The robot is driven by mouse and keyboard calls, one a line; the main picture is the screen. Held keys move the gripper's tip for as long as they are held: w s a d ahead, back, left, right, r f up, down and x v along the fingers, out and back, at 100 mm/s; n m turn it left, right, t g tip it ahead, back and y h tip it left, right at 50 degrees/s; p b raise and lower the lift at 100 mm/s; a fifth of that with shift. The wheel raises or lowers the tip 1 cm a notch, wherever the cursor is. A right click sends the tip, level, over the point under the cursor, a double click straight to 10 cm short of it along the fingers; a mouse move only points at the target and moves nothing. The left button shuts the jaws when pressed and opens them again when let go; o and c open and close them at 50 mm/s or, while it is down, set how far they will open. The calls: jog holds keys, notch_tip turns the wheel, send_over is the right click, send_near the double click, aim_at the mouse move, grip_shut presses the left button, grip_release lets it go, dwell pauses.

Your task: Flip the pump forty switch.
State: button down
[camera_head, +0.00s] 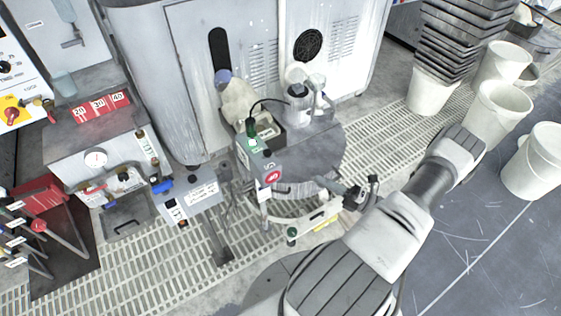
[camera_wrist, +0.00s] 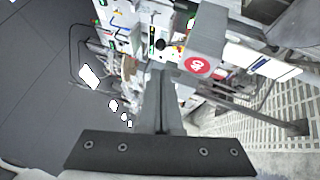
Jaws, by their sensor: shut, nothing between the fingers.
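The pump forty switch itself is too small to make out for certain. Three red plates (camera_head: 100,106) that seem to read 20, 30 and 40 lie on a grey cabinet at the left. A grey control box (camera_head: 250,160) beside the round drum carries a green knob and a red round label (camera_head: 272,176). In the wrist view a grey box with a red round label (camera_wrist: 198,66) is close, right of the fingertips; its digits are turned and hard to read. My gripper (camera_wrist: 160,75) is shut and empty, with no visible contact. I cannot make out its fingers in the head view.
The grey round drum (camera_head: 312,150) with bottles on top stands in the middle, before white cabinets (camera_head: 335,45). Stacked trays (camera_head: 465,40) and white buckets (camera_head: 497,108) stand at the right. Light floor grating (camera_head: 370,128) surrounds the drum; dark floor at the lower right is free.

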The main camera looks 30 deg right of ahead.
dwell(0.4)
jog(key=b, duration=0.2)
send_near(266, 155)
jog(key=w+d+x, duration=0.1)
jog(key=x, duration=0.5)
jog(key=shift+s+f, duration=0.15)
jog(key=shift+s, duration=0.2)
